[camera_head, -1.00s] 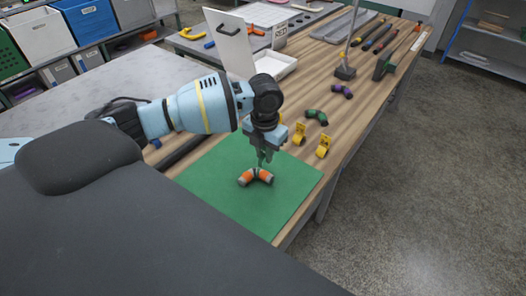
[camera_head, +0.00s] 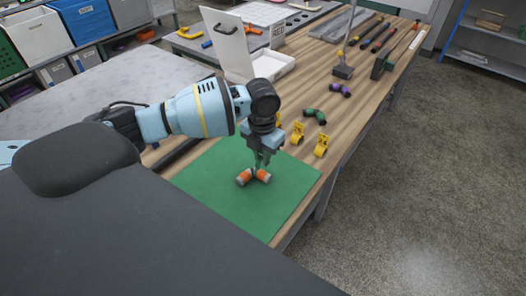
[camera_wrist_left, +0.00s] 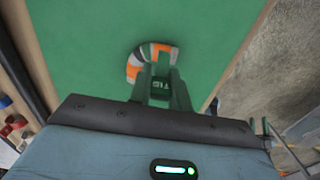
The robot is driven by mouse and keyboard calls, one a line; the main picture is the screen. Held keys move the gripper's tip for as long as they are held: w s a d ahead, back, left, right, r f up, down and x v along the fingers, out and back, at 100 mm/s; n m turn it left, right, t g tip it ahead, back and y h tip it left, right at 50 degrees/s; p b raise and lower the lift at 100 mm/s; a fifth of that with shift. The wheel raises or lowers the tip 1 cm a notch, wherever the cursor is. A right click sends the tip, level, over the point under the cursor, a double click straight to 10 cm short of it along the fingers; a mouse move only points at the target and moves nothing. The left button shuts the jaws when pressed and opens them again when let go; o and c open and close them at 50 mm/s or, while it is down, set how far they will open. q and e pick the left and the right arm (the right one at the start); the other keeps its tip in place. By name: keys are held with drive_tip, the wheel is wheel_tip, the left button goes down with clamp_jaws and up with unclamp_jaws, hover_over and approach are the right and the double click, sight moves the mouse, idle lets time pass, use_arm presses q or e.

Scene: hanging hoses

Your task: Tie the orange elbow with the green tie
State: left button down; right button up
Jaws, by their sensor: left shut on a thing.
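The orange elbow (camera_head: 264,176), a bent piece with orange and grey bands, lies on the green mat (camera_head: 223,197). My right gripper is out of view.
Yellow clips (camera_head: 321,146), a green elbow (camera_head: 314,115) and a purple elbow (camera_head: 340,90) lie beyond the mat on the wooden bench. A white open case (camera_head: 229,45) stands behind my arm. The mat's front part is clear.

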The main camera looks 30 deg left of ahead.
sight(262, 172)
use_arm(q)
drive_tip(key=shift+f, duration=1.25)
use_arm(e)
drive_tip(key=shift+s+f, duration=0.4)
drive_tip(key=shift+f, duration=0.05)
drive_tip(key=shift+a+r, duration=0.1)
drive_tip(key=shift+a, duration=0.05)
use_arm(q)
drive_tip(key=shift+f+b, duration=0.25)
drive_tip(key=shift+b, duration=0.05)
drive_tip(key=shift+f, duration=0.95)
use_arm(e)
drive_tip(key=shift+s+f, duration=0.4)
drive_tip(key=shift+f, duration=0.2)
